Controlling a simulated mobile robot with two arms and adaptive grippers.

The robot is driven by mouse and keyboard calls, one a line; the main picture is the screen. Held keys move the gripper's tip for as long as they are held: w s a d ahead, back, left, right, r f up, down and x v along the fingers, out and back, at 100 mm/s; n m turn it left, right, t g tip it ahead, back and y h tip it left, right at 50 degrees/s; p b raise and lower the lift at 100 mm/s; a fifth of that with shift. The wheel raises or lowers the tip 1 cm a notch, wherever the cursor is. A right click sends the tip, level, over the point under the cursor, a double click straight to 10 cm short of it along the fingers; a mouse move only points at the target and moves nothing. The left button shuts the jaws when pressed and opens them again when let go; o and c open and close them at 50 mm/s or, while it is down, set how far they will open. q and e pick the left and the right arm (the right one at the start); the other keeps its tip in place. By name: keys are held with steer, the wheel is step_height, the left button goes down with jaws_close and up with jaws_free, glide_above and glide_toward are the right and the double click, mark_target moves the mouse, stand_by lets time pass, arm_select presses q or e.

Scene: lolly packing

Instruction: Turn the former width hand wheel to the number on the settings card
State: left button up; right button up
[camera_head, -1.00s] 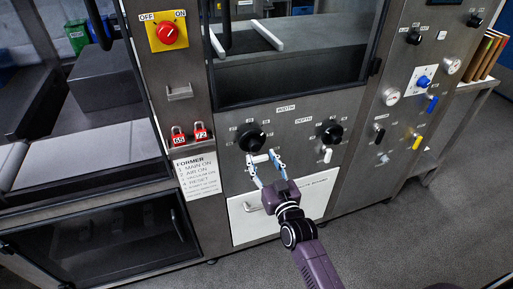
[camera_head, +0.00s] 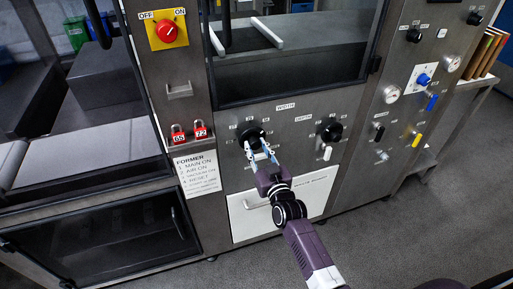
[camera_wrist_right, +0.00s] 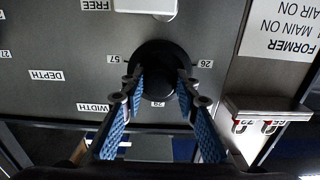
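The black width hand wheel (camera_head: 249,138) is on the machine's front panel, below the WIDTH label (camera_head: 285,106). In the right wrist view the wheel (camera_wrist_right: 158,58) shows upside down, with the numbers 57, 26 and one I cannot read surely around it. My right gripper (camera_head: 262,148) is at the wheel's lower right edge in the head view. Its blue-padded fingers (camera_wrist_right: 157,88) stand apart, one on each side of the wheel. I cannot tell whether they touch it. No settings card can be made out. My left gripper is not in view.
A second black wheel (camera_head: 331,132) sits to the right, with a white lever (camera_head: 327,154) below it. A white lever (camera_wrist_right: 148,6) is close to the width wheel. Red padlocks (camera_head: 188,135) and a FORMER instruction sheet (camera_head: 195,173) are to the left.

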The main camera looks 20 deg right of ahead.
steer(key=shift+c, duration=1.2)
steer(key=shift+n, duration=0.3)
steer(key=shift+n+p, duration=0.35)
steer(key=shift+n, duration=0.25)
steer(key=shift+n+p, duration=0.35)
steer(key=shift+n, duration=2.05)
steer(key=shift+d+n, duration=0.1)
steer(key=shift+n, duration=1.4)
